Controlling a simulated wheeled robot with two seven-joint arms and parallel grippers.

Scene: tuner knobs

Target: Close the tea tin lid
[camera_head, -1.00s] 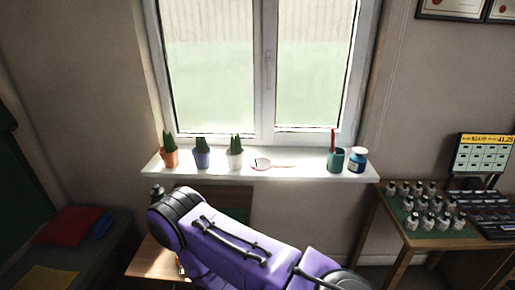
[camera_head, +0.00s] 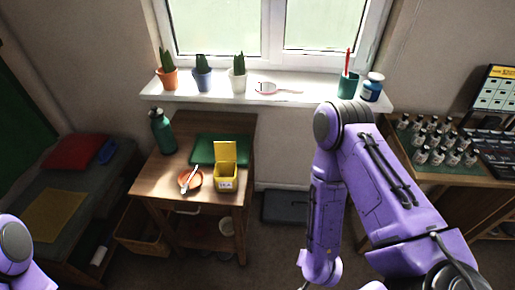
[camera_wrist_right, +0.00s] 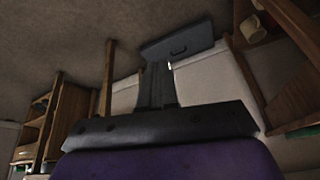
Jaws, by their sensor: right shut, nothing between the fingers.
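The yellow tea tin (camera_head: 227,184) stands on the small wooden table in the head view, near its front right part. Its yellow lid (camera_head: 225,153) stands up open at the back of the tin, and the tin's front bears a label. My right gripper (camera_wrist_right: 156,85) is shut and empty in the right wrist view, low over the floor and away from the tin. In the head view the right arm hangs right of the table, and its gripper is out of the picture. Only a link of my left arm shows at the bottom left; its gripper is out of view.
The table (camera_head: 165,172) also holds a green bottle (camera_head: 162,131), an orange bowl (camera_head: 190,181) with a utensil, and a green mat (camera_head: 204,149). A dark case (camera_head: 285,207) lies on the floor; it also shows in the wrist view (camera_wrist_right: 178,40). Potted plants line the windowsill (camera_head: 215,91).

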